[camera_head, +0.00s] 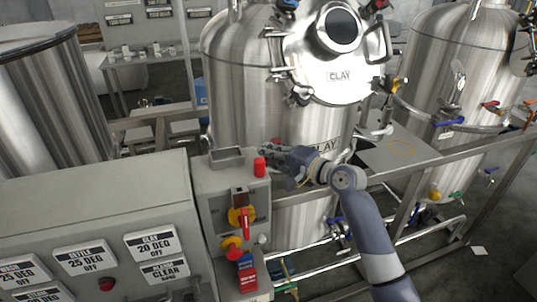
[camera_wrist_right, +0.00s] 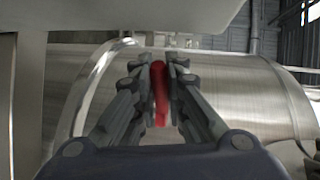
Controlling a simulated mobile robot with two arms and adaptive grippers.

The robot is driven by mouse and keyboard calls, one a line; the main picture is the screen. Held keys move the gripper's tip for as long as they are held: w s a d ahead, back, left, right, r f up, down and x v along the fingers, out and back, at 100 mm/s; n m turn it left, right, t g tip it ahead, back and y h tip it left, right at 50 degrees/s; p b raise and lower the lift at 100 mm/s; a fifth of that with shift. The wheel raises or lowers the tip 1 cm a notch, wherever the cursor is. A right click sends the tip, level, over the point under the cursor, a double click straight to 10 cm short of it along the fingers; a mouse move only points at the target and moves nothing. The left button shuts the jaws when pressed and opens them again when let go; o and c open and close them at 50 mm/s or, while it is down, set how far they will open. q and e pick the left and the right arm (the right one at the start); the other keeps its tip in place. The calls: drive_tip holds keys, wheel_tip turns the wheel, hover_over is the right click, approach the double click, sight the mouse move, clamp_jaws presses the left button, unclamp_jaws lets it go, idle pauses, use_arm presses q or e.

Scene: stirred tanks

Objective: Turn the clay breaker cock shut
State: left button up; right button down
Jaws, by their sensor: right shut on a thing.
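The clay tank (camera_head: 245,100) is a steel vessel labelled CLAY, with a round hatch lid (camera_head: 338,78) at the top. My right gripper (camera_head: 270,150) is at its front wall, just behind the grey control box. In the right wrist view my right gripper (camera_wrist_right: 166,68) is shut on a slim red handle (camera_wrist_right: 160,95), which stands between the two fingers with the tank wall behind it. I take this handle for the clay breaker cock; its body is hidden. In the head view only a small red bit shows by the fingers. My left gripper is not in view.
The control box (camera_head: 208,185) carries a red cylinder (camera_head: 260,167), a yellow and red switch (camera_head: 243,218) and a red tag (camera_head: 247,278). A labelled panel (camera_head: 80,210) stands at the left. A second steel tank (camera_head: 440,60) and rails (camera_head: 480,165) are at the right.

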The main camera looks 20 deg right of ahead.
drive_tip(key=c, duration=1.6)
unclamp_jaws()
drive_tip(key=v, duration=1.2)
drive_tip(key=shift+c, duration=0.5)
